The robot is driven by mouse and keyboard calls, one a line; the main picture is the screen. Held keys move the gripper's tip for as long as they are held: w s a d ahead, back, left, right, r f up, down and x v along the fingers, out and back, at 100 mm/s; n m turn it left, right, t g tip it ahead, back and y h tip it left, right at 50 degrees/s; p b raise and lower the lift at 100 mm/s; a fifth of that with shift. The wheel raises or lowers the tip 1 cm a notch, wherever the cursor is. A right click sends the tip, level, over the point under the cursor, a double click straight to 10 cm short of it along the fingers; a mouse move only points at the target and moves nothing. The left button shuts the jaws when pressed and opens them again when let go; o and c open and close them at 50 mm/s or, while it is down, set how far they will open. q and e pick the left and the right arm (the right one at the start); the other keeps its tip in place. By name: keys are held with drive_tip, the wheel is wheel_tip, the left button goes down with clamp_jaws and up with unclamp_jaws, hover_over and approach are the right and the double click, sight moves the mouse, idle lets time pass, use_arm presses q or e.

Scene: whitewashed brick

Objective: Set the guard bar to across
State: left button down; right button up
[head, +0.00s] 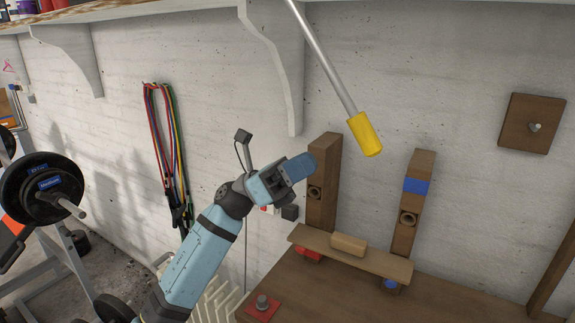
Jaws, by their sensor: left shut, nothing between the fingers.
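A metal rod with a yellow end grip (365,134), which looks like the guard bar, slants down from the top edge of the head view. Its upper end is out of the frame, so where it is mounted is hidden. My left gripper (299,168) is shut and empty, to the left of the yellow grip and a little lower in the picture. It overlaps the left wooden post (325,185) in the view and is apart from the rod. My right gripper is not in view.
A right post (410,210) has a blue band. A wooden plank (380,262) with a block handle (348,245) lies low before the posts on a brown bench (420,305). A shelf bracket (280,60), hanging bands (166,150) and a barbell rack (62,250) stand left.

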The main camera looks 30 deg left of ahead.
use_arm(q)
drive_tip(key=p+x, duration=0.2)
drive_tip(key=x, duration=0.5)
drive_tip(key=shift+d+r, duration=0.15)
drive_tip(key=shift+d, duration=0.1)
drive_tip(key=shift+w, duration=0.1)
